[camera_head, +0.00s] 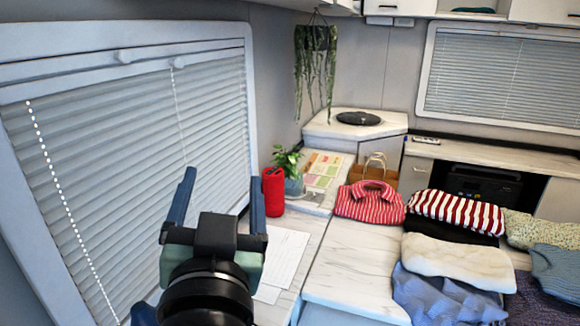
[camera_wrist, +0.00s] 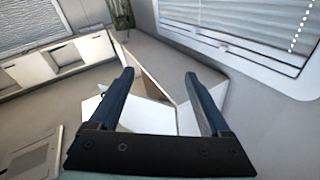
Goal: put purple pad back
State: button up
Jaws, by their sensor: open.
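My gripper (camera_head: 222,180) is open and empty, raised in front of the window blind at the left. In the wrist view its two dark blue fingers (camera_wrist: 159,76) stand apart with nothing between them. I cannot surely pick out a purple pad. A sheet with coloured squares (camera_head: 322,170) lies on the counter beyond the gripper, too small to tell whether a pad is among them. A dark purple cloth-like thing (camera_head: 532,302) lies at the bottom right corner, partly cut off.
A red cylinder (camera_head: 273,192) and a potted plant (camera_head: 291,172) stand right of the gripper. White papers (camera_head: 284,258) lie on the counter below. A bare white tabletop (camera_head: 352,268) lies between.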

jog(key=s+d+r+t, duration=0.2)
jog(key=s+r, duration=0.1)
jog(key=r, duration=0.3)
jog(key=s+d+r+n+t+h, duration=0.1)
jog(key=s+d+r+t, duration=0.2)
jog(key=r, duration=0.4)
jog(key=s+d+r+t+h, duration=0.1)
jog(key=s+d+r+t, duration=0.2)
jog(key=r, duration=0.4)
jog(key=shift+s+r, duration=0.25)
jog(key=shift+s, duration=0.35)
